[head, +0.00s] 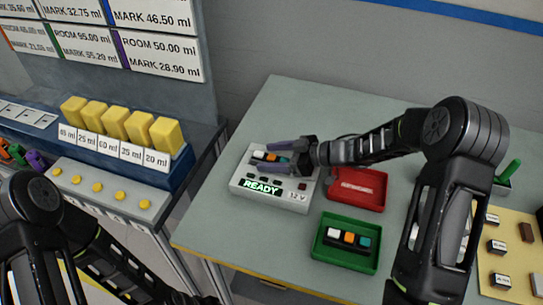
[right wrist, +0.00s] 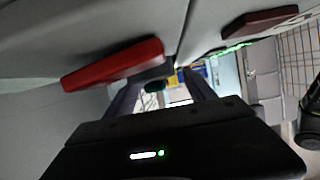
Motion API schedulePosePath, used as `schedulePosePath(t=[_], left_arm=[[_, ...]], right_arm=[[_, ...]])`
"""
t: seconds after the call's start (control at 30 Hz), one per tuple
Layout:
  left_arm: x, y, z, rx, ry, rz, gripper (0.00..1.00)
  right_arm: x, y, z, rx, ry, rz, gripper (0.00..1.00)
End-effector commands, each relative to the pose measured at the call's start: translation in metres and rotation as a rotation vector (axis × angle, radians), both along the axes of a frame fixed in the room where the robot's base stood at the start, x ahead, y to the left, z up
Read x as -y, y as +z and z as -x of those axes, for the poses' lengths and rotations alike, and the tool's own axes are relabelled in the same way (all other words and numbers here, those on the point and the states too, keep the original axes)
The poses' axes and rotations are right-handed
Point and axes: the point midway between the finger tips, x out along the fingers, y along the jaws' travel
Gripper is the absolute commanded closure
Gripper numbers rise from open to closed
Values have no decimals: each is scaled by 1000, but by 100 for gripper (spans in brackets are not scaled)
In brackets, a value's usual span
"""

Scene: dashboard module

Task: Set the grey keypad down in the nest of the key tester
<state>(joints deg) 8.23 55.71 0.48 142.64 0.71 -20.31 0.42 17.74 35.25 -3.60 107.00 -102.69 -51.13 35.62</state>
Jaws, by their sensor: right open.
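The key tester (head: 249,187) is a light box on the table with a lit green READY display and a 12 V label. A keypad with a white and an orange key (head: 259,155) shows at its top; the gripper hides part of it, so I cannot tell its body colour or how fully it is seated. My right gripper (head: 268,154) is open, its fingers low over the tester beside these keys. A second keypad (head: 348,239), with white, orange and teal keys, lies in the green tray (head: 325,256). My left arm shows at lower left, its gripper out of frame.
A red tray (head: 358,189) stands right of the tester and also shows in the right wrist view (right wrist: 112,65). A yellow board (head: 493,270) with small parts is at right. Yellow blocks (head: 120,120) stand on a blue rack at left. The table (head: 215,235) is clear at front left.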

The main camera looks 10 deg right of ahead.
Motion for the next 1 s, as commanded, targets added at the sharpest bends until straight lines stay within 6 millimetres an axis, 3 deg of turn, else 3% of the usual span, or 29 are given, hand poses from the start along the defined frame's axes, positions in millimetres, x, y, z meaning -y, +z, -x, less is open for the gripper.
schedulePosePath(t=[0.53, 1.0], left_arm=[[1, -11, -1, 4, -2, 2, 41], [1, -11, -1, 4, -2, 3, 41]], right_arm=[[56, 26, 34, 2, -3, 0, 37], [61, 30, 38, 0, 0, 0, 37]])
